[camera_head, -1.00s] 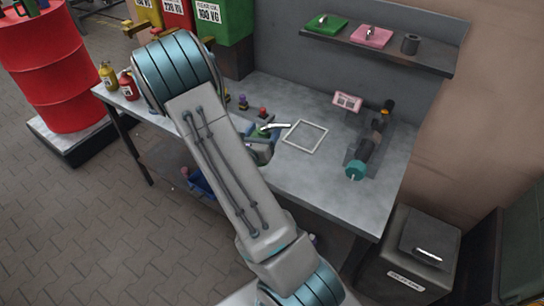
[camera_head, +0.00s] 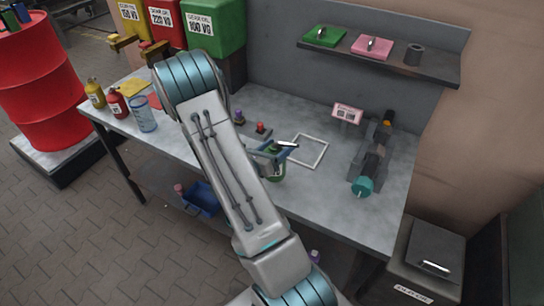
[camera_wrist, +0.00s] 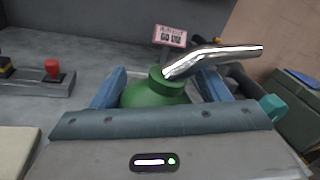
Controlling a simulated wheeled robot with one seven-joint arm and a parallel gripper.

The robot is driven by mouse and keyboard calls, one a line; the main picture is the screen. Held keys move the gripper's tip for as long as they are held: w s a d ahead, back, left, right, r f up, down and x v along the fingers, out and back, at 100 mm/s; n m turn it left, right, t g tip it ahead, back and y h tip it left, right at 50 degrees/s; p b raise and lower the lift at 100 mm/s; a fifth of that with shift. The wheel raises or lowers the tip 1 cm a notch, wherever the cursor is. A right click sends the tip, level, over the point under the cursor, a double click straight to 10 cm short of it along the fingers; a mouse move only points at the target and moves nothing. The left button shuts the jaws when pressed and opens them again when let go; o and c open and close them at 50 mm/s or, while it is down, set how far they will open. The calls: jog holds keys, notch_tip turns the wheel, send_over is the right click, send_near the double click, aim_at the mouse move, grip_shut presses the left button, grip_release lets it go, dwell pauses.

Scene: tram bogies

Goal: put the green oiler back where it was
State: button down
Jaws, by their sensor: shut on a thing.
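The green oiler (camera_wrist: 155,94) has a round green body and a shiny metal spout pointing right in the wrist view. My gripper (camera_wrist: 160,90) is shut on it, with one blue finger on each side. In the head view my gripper (camera_head: 273,158) and the green oiler (camera_head: 276,170) are over the workbench, left of a white square outline (camera_head: 322,155). The outline is empty. My arm and fingers hide part of the oiler, and I cannot tell how far its base is from the bench.
A shelf (camera_head: 440,68) holds a green pad (camera_head: 325,37), a pink pad (camera_head: 372,47) and a dark cup (camera_head: 413,54). A pink sign (camera_head: 347,113) and a dark tool with a teal end (camera_head: 362,187) are to the right. A clear jug (camera_head: 143,114) stands left.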

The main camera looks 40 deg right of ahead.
jog(key=shift+w+a+f, duration=0.1)
jog(key=shift+w+f, duration=0.05)
jog(key=shift+w, duration=0.1)
jog(key=shift+f, duration=0.15)
jog(key=shift+s+d+f+b, duration=0.15)
jog(key=shift+f+b, duration=0.55)
jog(key=shift+f, duration=0.2)
jog(key=shift+s+d+f+b, duration=0.1)
jog(key=shift+f+b, duration=0.6)
jog(key=shift+f, duration=0.15)
jog(key=shift+f, duration=0.15)
jog(key=shift+c, duration=1)
grip_release()
